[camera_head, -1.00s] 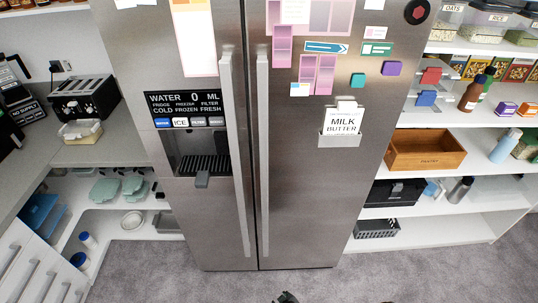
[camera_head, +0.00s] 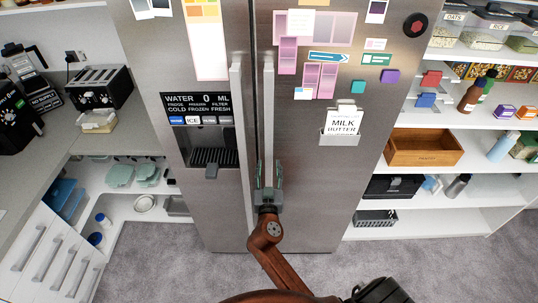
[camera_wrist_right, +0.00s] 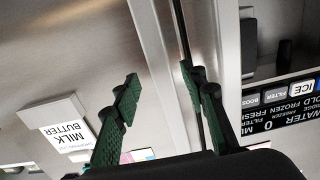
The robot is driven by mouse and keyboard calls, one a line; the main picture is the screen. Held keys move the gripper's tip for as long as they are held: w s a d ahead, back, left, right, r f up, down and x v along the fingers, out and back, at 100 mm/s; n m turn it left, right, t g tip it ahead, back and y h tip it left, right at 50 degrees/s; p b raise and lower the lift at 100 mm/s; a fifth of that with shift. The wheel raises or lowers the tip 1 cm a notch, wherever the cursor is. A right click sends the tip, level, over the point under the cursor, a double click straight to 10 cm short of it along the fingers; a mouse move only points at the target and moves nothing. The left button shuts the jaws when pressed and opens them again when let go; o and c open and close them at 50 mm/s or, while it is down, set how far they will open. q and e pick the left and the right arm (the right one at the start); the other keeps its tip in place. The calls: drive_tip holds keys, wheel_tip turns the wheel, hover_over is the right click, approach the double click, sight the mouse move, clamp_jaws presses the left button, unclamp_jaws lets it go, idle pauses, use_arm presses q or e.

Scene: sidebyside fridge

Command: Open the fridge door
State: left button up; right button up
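The steel side-by-side fridge has a left door (camera_head: 215,225) with a water and ice dispenser and a right door (camera_head: 325,175) with notes and magnets. Both doors look closed. Two long vertical handles run beside the middle gap: the left handle (camera_head: 241,130) and the right handle (camera_head: 268,120). My right gripper (camera_head: 268,185) is at the lower part of the right handle. In the right wrist view, its green fingers (camera_wrist_right: 158,92) are apart, with the right handle (camera_wrist_right: 150,40) between them and a gap beside the left-hand finger. My left gripper is out of view.
Pantry shelves (camera_head: 460,225) with a wooden box (camera_head: 425,148) stand right of the fridge. A counter (camera_head: 100,142) with a toaster (camera_head: 98,86) is on the left. The grey carpet (camera_head: 155,265) in front shows no loose objects.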

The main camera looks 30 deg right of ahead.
sight(269, 158)
drive_tip(key=p+x, duration=0.1)
drive_tip(key=x, duration=0.4)
drive_tip(key=shift+w+d, duration=0.15)
drive_tip(key=shift+w, duration=0.25)
drive_tip(key=shift+c, duration=0.3)
clamp_jaws()
